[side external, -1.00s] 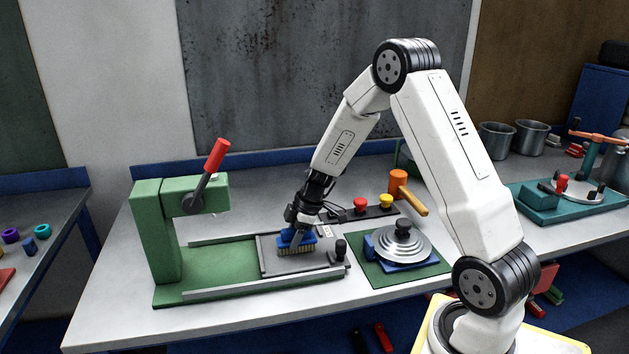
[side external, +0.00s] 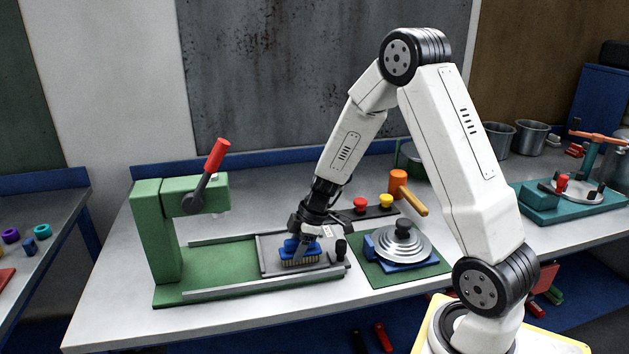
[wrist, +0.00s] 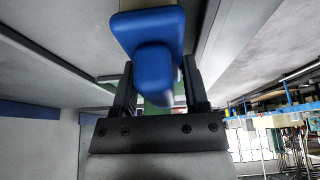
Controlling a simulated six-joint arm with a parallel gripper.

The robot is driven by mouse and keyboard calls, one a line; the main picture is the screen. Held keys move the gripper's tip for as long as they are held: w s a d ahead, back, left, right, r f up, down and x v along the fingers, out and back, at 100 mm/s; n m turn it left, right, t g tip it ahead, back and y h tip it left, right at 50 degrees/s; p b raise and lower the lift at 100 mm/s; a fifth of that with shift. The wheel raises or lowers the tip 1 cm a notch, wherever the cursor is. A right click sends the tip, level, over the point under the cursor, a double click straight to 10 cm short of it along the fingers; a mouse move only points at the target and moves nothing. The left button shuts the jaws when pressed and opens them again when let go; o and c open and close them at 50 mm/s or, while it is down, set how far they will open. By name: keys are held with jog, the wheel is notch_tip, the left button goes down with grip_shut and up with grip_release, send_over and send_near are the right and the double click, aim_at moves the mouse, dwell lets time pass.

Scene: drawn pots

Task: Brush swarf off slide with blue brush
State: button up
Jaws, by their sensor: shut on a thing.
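My gripper (side external: 306,238) is shut on the blue brush (side external: 293,248), bristles down over the grey slide (side external: 269,264). The bristles look to be on or just above the slide plate; I cannot tell which. In the wrist view the blue brush (wrist: 150,50) sits between the two dark fingers of my gripper (wrist: 158,85). The slide lies on the green press base (side external: 215,265), between two metal rails, with a black knob (side external: 341,248) at its right end. No swarf can be made out at this size.
The green press (side external: 155,230) with a red-handled lever (side external: 215,157) stands left of the slide. A stepped metal disc on a blue base (side external: 402,245) is close on the right. Red and yellow buttons and an orange mallet (side external: 398,185) lie behind.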

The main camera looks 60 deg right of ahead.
jog(key=shift+s, duration=0.1)
jog(key=shift+s+d+f, duration=0.1)
jog(key=shift+s+d, duration=0.65)
jog(key=shift+d, duration=0.1)
jog(key=shift+w+d, duration=1.45)
jog(key=shift+w, duration=0.1)
jog(key=shift+w+d, duration=1.45)
